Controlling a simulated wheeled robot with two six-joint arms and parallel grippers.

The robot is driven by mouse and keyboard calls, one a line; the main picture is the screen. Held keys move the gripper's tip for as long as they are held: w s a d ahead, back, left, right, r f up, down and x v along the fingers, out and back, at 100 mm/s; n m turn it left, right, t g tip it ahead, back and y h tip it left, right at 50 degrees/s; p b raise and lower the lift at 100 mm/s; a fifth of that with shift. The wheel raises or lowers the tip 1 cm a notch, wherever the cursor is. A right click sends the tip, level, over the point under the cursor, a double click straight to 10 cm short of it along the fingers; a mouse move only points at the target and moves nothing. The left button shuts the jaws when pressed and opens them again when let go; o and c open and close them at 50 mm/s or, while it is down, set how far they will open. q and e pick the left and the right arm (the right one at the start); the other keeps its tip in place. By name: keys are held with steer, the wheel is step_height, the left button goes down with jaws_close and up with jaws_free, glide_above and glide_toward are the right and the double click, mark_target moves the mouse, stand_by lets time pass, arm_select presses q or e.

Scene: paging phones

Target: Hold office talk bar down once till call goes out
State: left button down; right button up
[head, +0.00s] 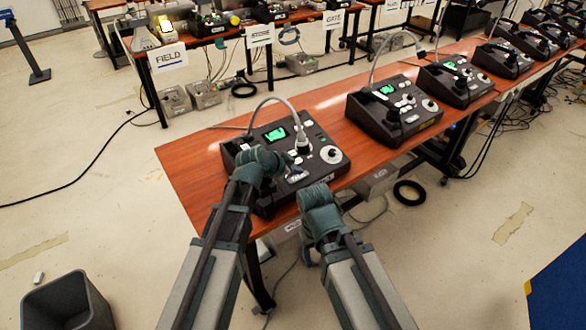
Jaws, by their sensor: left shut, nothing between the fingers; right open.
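The nearest paging phone (273,133) is a dark desk console on the wooden table, with a lit green screen, a coiled-neck microphone, white buttons and a round white dial. My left gripper (291,170) is shut and empty, low over the front middle of this console, close to a light-coloured bar (297,177). I cannot tell whether the fingertips touch or press the bar. My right gripper (315,190) is open and empty, just in front of the console's near right edge. The label on the table's front edge is too small to read and partly hidden by my arms.
More consoles stand along the table to the right: a second one (392,108), a third (456,78), and several beyond. A back table carries signs such as FIELD (168,57) and GATE (333,19). A grey bin (68,303) stands at lower left. Cables lie on the floor.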

arm_select(q)
steer(key=p+v, duration=0.5)
steer(key=v, duration=0.5)
steer(key=shift+p, duration=0.3)
steer(key=s+f+n+g+y, duration=0.3)
steer(key=s+n+g, duration=0.1)
steer(key=s, duration=0.5)
steer(key=s+f+n+g+y, duration=0.3)
steer(key=s+f+n+y, duration=0.1)
steer(key=s, duration=0.6)
steer(key=shift+s+a+g, duration=0.35)
steer(key=shift+a+g, duration=0.05)
steer(key=shift+a, duration=0.05)
